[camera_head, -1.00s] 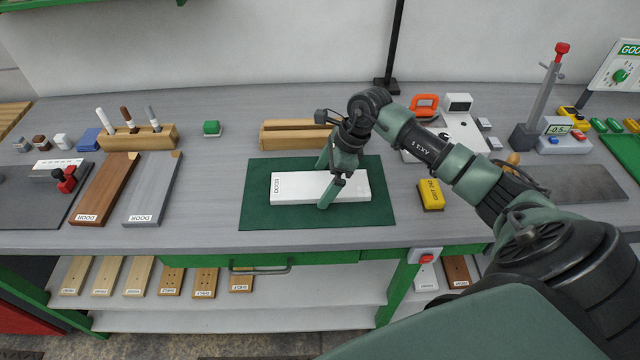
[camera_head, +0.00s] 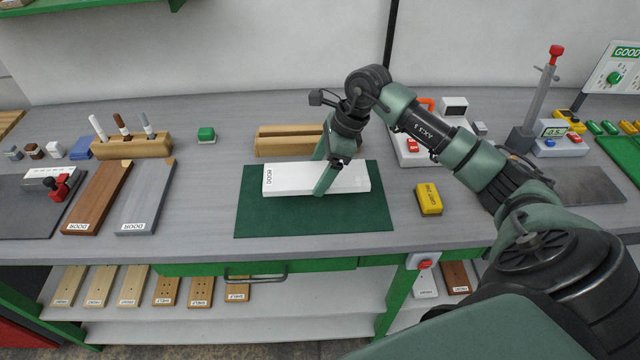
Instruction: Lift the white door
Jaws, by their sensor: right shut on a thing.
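The white door (camera_head: 290,178) is a flat white board with a DOOR label at its left end. It is over the green mat (camera_head: 290,222), near the mat's back part, and looks slightly raised, with a dark shadow along its front edge. My right gripper (camera_head: 322,174) comes down from above and is shut on the white door around its middle, one finger in front and one behind. The finger behind is partly hidden by the board. My left gripper is not in view.
A wooden block (camera_head: 285,142) stands just behind the mat. A yellow block (camera_head: 429,198) lies to the right. A brown door (camera_head: 97,200) and a grey door (camera_head: 147,200) lie to the left. The front of the mat is clear.

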